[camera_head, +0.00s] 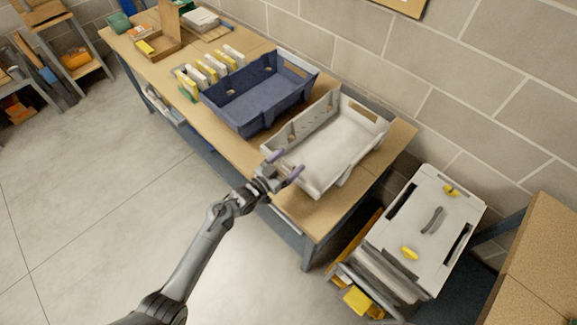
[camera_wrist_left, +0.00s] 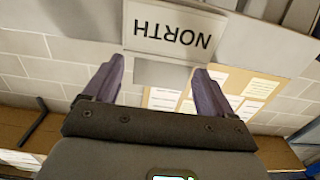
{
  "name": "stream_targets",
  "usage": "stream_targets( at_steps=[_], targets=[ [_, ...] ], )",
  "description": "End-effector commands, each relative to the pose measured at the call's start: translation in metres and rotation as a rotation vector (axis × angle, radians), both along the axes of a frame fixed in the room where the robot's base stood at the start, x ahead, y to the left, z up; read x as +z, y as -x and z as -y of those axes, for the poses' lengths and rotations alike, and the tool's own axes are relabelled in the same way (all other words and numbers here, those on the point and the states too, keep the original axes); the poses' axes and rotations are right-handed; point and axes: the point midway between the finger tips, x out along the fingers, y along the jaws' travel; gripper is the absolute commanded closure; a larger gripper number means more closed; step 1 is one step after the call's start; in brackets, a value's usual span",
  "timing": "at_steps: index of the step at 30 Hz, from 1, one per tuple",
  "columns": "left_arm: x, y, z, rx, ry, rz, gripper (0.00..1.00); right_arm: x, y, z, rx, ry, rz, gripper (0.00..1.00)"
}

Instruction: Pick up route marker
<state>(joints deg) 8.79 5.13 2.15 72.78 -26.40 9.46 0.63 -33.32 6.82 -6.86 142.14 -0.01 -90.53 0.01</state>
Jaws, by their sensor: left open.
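My left gripper (camera_head: 285,164) is open and empty, with its two purple fingers at the near-left edge of the light grey tray (camera_head: 318,190). The fingers also show in the left wrist view (camera_wrist_left: 158,72), spread apart. A white label (camera_wrist_left: 172,32) reading NORTH upside down is on a grey surface just beyond the fingertips. No object is clearly identifiable as the route marker. Several white and yellow upright cards (camera_head: 208,70) stand in a row left of the blue tray (camera_head: 257,117). My right gripper is not in view.
Both trays look empty and stand on a wooden workbench (camera_head: 386,155) against a block wall. A light grey lidded case (camera_head: 428,222) stands right of the bench.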

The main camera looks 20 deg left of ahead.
Motion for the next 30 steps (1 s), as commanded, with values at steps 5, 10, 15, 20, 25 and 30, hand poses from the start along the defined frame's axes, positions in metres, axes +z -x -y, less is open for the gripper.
stream_targets(
  at_steps=[5, 10, 15, 20, 25, 30],
  targets=[
    [0.0000, -0.0043, 0.0021, 0.000, 0.000, 0.000, 0.15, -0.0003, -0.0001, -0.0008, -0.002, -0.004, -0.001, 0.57],
    [-0.0001, -0.0040, 0.0019, 0.000, 0.000, 0.000, 0.19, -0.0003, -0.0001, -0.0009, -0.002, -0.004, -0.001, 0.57],
    [-0.0002, -0.0039, 0.0018, 0.000, -0.001, 0.000, 0.46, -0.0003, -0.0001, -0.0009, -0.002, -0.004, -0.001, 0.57],
    [-0.0002, -0.0038, 0.0017, 0.000, -0.001, 0.000, 0.70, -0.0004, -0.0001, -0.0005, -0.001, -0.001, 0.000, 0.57],
    [-0.0001, -0.0037, 0.0017, 0.000, -0.001, 0.000, 0.70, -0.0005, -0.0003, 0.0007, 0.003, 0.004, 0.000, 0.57],
    [0.0021, -0.0038, 0.0016, 0.000, -0.001, 0.000, 0.70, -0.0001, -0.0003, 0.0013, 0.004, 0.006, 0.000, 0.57]
  ],
)
